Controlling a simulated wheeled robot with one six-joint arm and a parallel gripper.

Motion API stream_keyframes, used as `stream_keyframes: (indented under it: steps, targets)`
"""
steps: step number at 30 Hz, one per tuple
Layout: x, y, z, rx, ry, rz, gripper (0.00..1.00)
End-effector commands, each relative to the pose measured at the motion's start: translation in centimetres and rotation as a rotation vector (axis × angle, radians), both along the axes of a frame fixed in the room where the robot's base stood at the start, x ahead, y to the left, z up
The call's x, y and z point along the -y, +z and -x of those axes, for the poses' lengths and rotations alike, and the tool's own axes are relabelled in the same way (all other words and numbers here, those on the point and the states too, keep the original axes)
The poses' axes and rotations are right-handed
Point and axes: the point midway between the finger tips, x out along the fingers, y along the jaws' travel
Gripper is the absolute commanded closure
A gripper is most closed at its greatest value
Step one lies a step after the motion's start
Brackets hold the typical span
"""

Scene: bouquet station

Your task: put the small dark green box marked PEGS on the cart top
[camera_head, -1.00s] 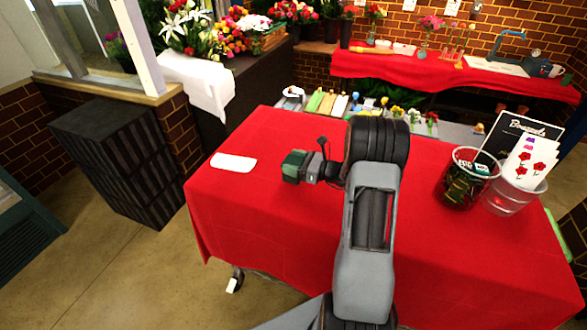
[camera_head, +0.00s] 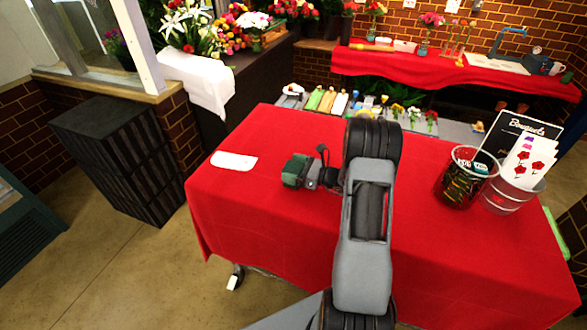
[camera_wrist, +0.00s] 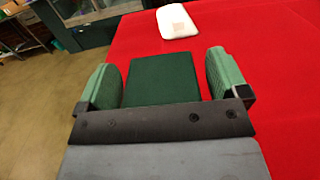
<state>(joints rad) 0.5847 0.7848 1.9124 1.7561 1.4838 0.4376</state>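The small dark green box (camera_wrist: 161,79) sits between my gripper's two pale green finger pads in the wrist view. Narrow gaps show between the box and both pads. The PEGS marking does not show. In the head view the box (camera_head: 303,160) and my gripper (camera_head: 294,171) are at the left part of the red-covered, wheeled cart top (camera_head: 260,215). My gripper is open around the box. The box's underside is hidden, so I cannot tell for sure whether it rests on the cloth (camera_wrist: 270,60).
A white pad (camera_head: 233,161) lies left of my gripper; it also shows ahead in the wrist view (camera_wrist: 176,21). A dark tumbler (camera_head: 464,182) and a clear bucket (camera_head: 508,197) with flower cards stand at the right. The front left of the cloth is clear.

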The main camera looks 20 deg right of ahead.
Motion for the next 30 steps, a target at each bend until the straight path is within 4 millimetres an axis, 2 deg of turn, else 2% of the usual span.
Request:
stream_keyframes:
  steps: [10,24,30]
  targets:
    - [0.1,0.6,0.0,0.0,-0.001,0.0,0.07]
    - [6.1,0.1,6.0,0.001,-0.005,0.001,0.07]
    - [7.8,0.2,7.8,0.0,-0.003,0.0,0.07]
